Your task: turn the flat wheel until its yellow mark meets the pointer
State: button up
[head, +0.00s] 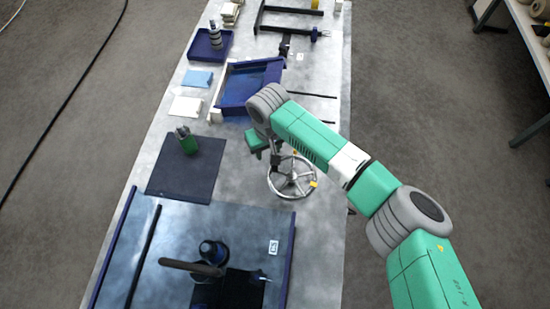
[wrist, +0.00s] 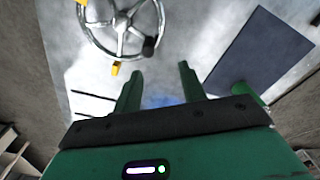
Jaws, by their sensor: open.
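The flat wheel (head: 270,184) is a spoked metal ring lying level above the bench; part of it shows at the top of the wrist view (wrist: 121,55). A dark knob (wrist: 149,46) is on its rim. One yellow piece (head: 313,184) sits at the rim's right side in the head view. A second, smaller yellow piece (wrist: 115,68) is just outside the rim near the knob. I cannot tell surely which is mark and which is pointer. My gripper (wrist: 160,83) is open and empty, its fingers apart, near the knob side of the wheel; contact is not visible.
A dark mat (head: 182,180) with a green holder (head: 187,143) lies left of the wheel. A blue tray (head: 235,95) stands behind, and a blue-edged glossy panel (head: 220,215) in front. Bare bench surrounds the wheel; the bench's right edge is close.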

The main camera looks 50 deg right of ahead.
aim_at(292, 174)
jog(key=shift+s+d+f, duration=0.7)
jog(key=shift+d, duration=0.15)
jog(key=shift+a+f, duration=0.1)
jog(key=shift+f, duration=0.1)
notch_tip(292, 174, down, 7)
jog(key=b, duration=0.3)
jog(key=shift+a+f, duration=0.1)
jog(key=shift+f, duration=0.05)
jog(key=shift+w, duration=0.1)
grip_shut()
